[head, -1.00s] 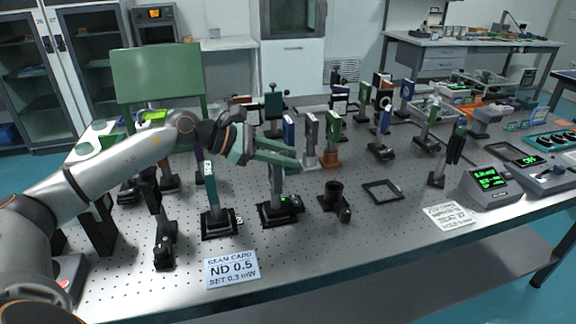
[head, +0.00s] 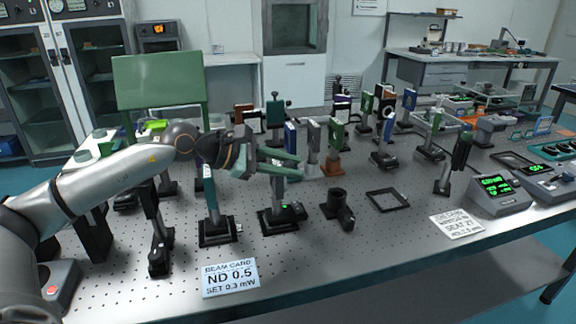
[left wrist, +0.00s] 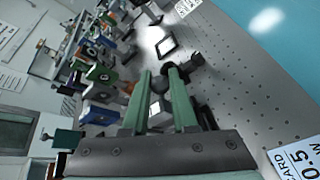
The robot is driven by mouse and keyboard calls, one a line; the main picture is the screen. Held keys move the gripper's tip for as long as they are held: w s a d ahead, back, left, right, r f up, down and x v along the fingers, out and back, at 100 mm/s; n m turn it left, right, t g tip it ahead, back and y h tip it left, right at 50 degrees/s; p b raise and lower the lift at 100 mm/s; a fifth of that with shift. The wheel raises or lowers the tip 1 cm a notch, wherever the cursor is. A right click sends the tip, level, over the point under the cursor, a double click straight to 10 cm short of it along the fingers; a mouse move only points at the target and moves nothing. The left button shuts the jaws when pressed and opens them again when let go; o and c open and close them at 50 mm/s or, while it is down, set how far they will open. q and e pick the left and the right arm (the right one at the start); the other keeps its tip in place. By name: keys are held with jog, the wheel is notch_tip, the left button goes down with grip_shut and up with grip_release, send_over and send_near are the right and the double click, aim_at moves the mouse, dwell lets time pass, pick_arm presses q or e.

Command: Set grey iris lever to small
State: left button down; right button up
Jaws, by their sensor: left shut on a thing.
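My left gripper (head: 298,167) reaches in from the left with its green fingers around the top of a short post (head: 278,194) on a black base near the table's middle. In the left wrist view the fingers (left wrist: 160,75) point away with a narrow gap between them, closed on a small part at the post top. The grey iris and its lever are mostly hidden by the fingers, so the lever's setting cannot be read. My right gripper is not in view.
A black cylinder mount (head: 338,207) and a flat black frame (head: 387,199) lie to the right. A teal-topped post (head: 212,205) stands close on the left. A beam card (head: 231,278) lies in front. Several optics mounts crowd behind; the front strip is fairly clear.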

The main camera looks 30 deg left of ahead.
pick_arm(q)
jog(key=c, duration=0.7)
grip_release()
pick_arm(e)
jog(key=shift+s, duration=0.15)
pick_arm(q)
jog(key=shift+s+a, duration=0.1)
pick_arm(e)
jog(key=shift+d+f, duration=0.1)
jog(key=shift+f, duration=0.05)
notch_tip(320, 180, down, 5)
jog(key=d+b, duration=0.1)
jog(key=b, duration=0.6)
pick_arm(q)
jog(key=b+v, duration=0.1)
jog(key=v, duration=1.1)
jog(key=shift+s+a+r, duration=0.1)
jog(key=shift+r, duration=0.05)
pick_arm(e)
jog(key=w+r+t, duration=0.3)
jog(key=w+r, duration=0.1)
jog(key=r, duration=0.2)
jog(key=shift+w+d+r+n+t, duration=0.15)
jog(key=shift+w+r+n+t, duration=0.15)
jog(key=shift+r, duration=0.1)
